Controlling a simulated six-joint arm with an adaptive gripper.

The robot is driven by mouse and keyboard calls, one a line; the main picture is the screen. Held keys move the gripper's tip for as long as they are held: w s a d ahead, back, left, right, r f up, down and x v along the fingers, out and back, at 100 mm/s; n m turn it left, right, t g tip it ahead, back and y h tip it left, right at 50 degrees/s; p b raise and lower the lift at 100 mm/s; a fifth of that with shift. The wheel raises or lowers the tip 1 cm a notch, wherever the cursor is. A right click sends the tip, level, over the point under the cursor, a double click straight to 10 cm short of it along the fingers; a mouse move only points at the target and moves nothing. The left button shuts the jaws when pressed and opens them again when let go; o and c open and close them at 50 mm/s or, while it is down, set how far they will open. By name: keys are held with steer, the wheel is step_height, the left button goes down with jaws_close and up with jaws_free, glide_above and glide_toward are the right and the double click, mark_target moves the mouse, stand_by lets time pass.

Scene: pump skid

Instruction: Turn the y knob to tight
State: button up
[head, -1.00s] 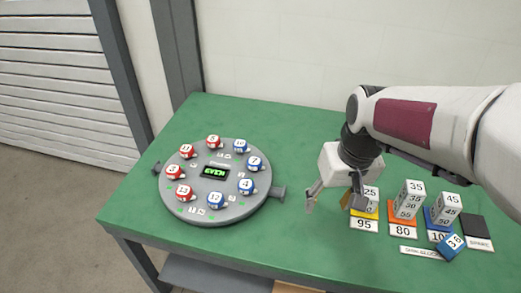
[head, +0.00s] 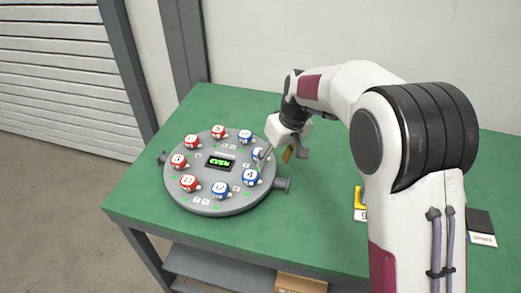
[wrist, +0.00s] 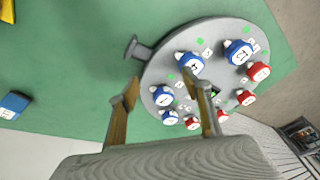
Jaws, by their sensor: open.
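A round grey plate (head: 215,206) carries a ring of red and blue numbered knobs around a display (head: 220,162) reading EVEN in green. Red knobs (head: 178,161) sit on the left side and blue knobs (head: 220,189) on the right. I cannot make out any knob marked y or a tight mark. My gripper (head: 276,155) is open above the plate's right edge, close to the right-hand blue knobs (head: 250,177). In the wrist view the open fingers (wrist: 165,92) frame a blue knob (wrist: 162,96), with nothing gripped. One right-hand knob is partly covered by a finger in the head view.
The plate has stub handles at its left and right (head: 283,184). A yellow block base (head: 360,196) and a black pad (head: 479,219) show at the table's right, partly behind my arm. A blue cube (wrist: 12,104) lies at the wrist view's left.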

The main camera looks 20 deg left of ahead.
steer(key=n+t+y, duration=0.1)
glide_toward(259, 152)
steer(key=f, duration=0.1)
steer(key=shift+w+n, duration=0.1)
steer(key=shift+n, duration=0.6)
steer(key=shift+a, duration=0.1)
steer(key=shift+x, duration=3.85)
steer(key=shift+c, duration=0.5)
steer(key=c, duration=1)
